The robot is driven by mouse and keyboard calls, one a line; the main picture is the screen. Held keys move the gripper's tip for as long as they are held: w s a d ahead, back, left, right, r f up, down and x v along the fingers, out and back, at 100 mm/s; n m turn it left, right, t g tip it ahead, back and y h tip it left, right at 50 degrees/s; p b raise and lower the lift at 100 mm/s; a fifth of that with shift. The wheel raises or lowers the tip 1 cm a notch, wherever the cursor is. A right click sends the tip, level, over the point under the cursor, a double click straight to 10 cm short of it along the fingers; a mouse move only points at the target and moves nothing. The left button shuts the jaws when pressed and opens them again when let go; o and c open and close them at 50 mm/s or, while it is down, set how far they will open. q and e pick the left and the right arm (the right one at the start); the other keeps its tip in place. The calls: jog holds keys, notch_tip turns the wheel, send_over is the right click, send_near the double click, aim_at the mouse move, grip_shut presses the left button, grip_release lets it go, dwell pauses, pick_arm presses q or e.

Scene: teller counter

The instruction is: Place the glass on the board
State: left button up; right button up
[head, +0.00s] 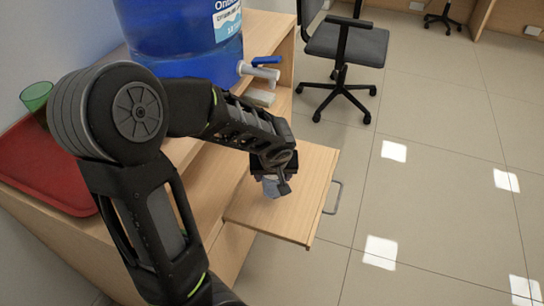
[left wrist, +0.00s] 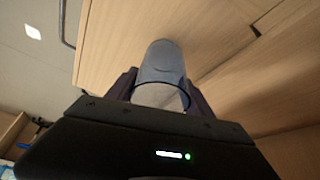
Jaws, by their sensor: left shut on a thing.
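My left gripper (head: 276,178) is shut on a blue-grey glass (head: 270,188), seen over the light wooden pull-out board (head: 305,190). The left wrist view shows the glass (left wrist: 162,62) between the two dark fingers of the gripper (left wrist: 161,90), with the wooden board (left wrist: 125,35) behind it. I cannot tell whether the glass touches the board. The gripper hides part of the glass in the head view. My right gripper is not in view.
A big blue water jug (head: 185,45) with a white tap (head: 258,72) stands on the counter behind my arm. A red tray (head: 40,165) and a green cup (head: 36,96) are at the left. A metal handle (head: 333,198) edges the board. An office chair (head: 345,45) stands beyond.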

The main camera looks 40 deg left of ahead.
pick_arm(q)
jog(key=w+a, duration=0.2)
jog(key=w, duration=0.1)
jog(key=w+a, duration=0.2)
jog(key=shift+w+a+p, duration=0.35)
jog(key=shift+w+a, duration=0.05)
jog(key=shift+w+a, duration=0.15)
jog(key=shift+w+a+f, duration=0.2)
jog(key=shift+f+b, duration=0.45)
jog(key=shift+f, duration=1.1)
jog(key=shift+f+b, duration=0.25)
jog(key=shift+b, duration=0.05)
jog(key=o, duration=1.5)
jog(key=shift+r, duration=0.1)
